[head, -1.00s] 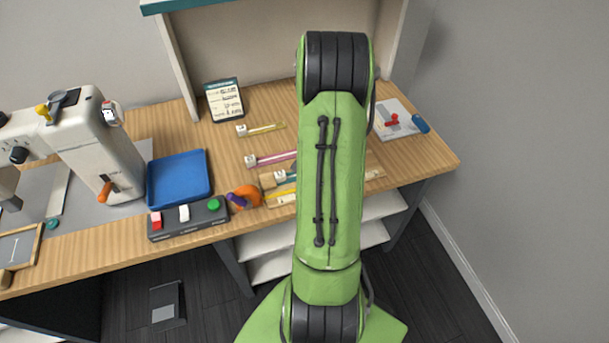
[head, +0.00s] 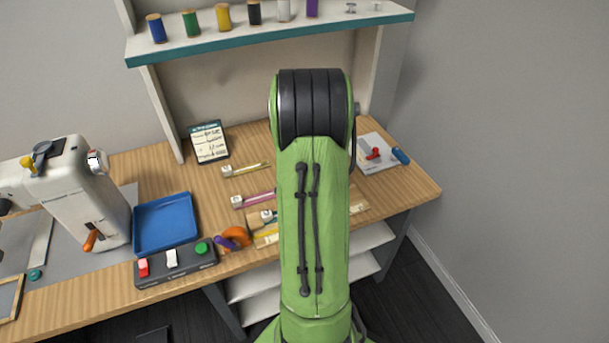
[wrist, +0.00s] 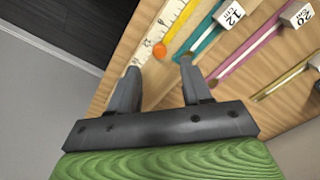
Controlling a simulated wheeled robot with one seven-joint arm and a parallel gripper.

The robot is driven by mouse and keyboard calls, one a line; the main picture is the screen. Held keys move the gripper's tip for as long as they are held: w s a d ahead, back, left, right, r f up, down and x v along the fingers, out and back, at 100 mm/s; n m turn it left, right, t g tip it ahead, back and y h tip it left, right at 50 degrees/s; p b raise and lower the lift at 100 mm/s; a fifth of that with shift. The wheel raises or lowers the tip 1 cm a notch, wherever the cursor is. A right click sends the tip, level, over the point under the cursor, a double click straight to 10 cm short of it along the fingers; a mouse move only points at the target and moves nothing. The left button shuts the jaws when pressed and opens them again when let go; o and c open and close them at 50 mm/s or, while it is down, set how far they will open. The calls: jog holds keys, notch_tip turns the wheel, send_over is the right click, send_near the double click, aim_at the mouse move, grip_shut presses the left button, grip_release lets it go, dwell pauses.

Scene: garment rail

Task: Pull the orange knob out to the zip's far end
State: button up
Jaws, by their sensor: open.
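I cannot tell whether the fingertips are level with the knob. In the head view my arm hides the knob and gripper.
A pink zip (wrist: 252,60) with a "20 cm" block and a yellow zip lie further right. In the head view, a blue tray (head: 166,222), a button box (head: 176,263) and a sewing machine (head: 85,195) stand left. A red-handled item (head: 374,154) lies right.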

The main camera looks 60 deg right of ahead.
notch_tip(320, 180, up, 10)
jog(key=p, duration=0.2)
dwell(0.3)
